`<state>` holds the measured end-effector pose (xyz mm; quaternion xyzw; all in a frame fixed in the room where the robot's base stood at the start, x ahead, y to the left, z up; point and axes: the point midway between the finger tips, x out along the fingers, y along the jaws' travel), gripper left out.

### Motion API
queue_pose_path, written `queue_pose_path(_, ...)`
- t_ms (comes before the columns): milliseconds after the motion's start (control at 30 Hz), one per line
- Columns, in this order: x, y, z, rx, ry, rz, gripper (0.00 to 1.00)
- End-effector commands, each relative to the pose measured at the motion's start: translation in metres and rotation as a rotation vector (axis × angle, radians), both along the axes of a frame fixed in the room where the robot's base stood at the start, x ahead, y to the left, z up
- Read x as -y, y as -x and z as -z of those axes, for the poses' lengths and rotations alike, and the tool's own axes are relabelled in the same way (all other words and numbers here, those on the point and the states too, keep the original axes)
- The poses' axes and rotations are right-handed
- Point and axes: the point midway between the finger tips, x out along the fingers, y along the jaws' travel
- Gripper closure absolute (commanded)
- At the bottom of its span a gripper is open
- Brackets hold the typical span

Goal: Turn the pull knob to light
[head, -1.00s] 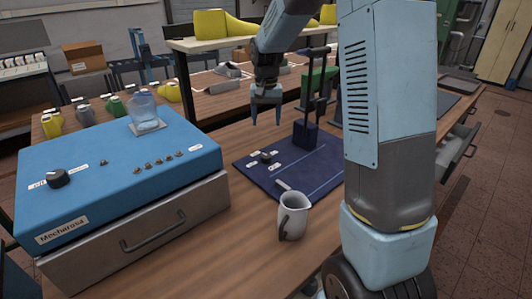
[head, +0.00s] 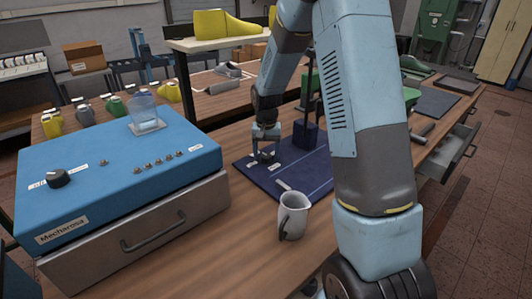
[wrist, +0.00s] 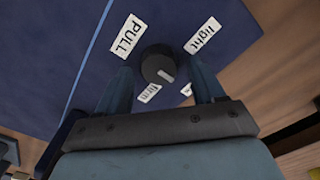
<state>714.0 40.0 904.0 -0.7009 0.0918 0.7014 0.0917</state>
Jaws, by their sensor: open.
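The pull knob (wrist: 158,66) is round and black with a pale pointer mark, on a dark blue panel (head: 308,178). Around it in the wrist view are a PULL label (wrist: 126,36), a light label (wrist: 202,36), a firm label (wrist: 149,93) and one partly hidden label (wrist: 187,90). The pointer mark slants down and right, roughly toward the partly hidden label, not toward light. My gripper (head: 265,146) is open and low over the panel, its fingers on either side of the knob. I cannot tell whether they touch it.
A white mug (head: 292,218) stands in front of the panel. A blue console (head: 120,185) with another black knob (head: 57,178) is at the left. A dark post (head: 306,132) rises at the panel's back.

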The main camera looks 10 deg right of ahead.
Motion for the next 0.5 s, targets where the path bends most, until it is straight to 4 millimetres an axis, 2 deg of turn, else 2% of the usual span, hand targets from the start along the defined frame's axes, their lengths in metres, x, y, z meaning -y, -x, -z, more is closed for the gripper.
queue_pose_path(333, 0.0000, 0.0001, 0.0031, 0.000, 0.000, 0.000, 0.32)
queue_pose_path(500, 0.0000, 0.0001, 0.0029, 0.000, 0.000, 0.000, 0.48)
